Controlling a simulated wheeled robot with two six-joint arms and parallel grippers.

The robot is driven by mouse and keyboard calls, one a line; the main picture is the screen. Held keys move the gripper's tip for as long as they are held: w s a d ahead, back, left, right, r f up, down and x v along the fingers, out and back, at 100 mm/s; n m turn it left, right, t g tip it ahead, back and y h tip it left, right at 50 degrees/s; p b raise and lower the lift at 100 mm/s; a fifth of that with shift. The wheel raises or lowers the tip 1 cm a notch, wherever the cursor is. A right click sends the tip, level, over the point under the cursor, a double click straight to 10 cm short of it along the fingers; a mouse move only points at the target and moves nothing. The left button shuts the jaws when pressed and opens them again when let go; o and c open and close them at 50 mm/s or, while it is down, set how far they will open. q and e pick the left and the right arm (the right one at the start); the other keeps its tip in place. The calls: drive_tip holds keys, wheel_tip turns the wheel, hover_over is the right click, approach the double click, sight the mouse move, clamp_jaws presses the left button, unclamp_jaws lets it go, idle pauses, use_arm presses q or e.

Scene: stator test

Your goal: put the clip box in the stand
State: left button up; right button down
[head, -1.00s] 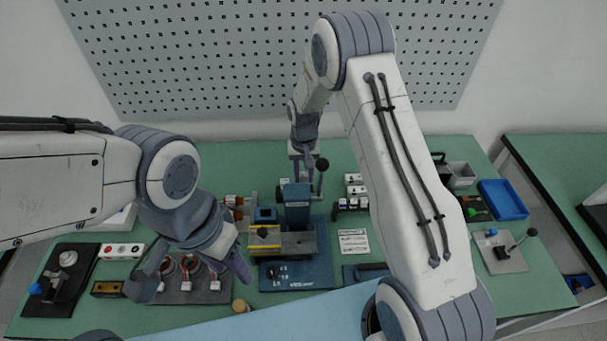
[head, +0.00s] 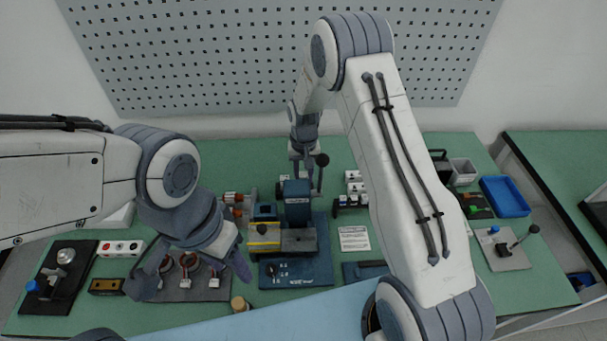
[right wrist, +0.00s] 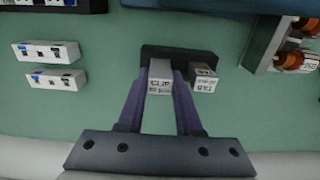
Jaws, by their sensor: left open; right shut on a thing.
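The clip box (right wrist: 160,88), pale with a dark label, is between the fingers of my right gripper (right wrist: 162,76) in the right wrist view. The gripper is shut on it. The stand (right wrist: 180,52) is a dark block, and the clip box is at its left part. I cannot tell whether the box is fully seated. A second pale box marked TAB (right wrist: 204,80) is at the stand's right part, beside the clip box. In the head view, my right gripper (head: 303,165) is at the back of the table. My left gripper (head: 197,272) is open and empty above the front left.
Two white blocks (right wrist: 48,50) lie left of the stand in the right wrist view, and a bracket with orange-red parts is at right. In the head view, a blue press (head: 297,205) with a lever stands mid-table. A blue tray (head: 505,197) is at right.

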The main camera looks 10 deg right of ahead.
drive_tip(key=shift+f+b, duration=0.4)
drive_tip(key=shift+f, duration=0.2)
drive_tip(key=c, duration=0.5)
unclamp_jaws()
drive_tip(key=shift+r, duration=0.15)
wheel_tip(320, 180, up, 10)
drive_tip(key=shift+r+b, duration=0.15)
drive_tip(key=shift+b, duration=0.85)
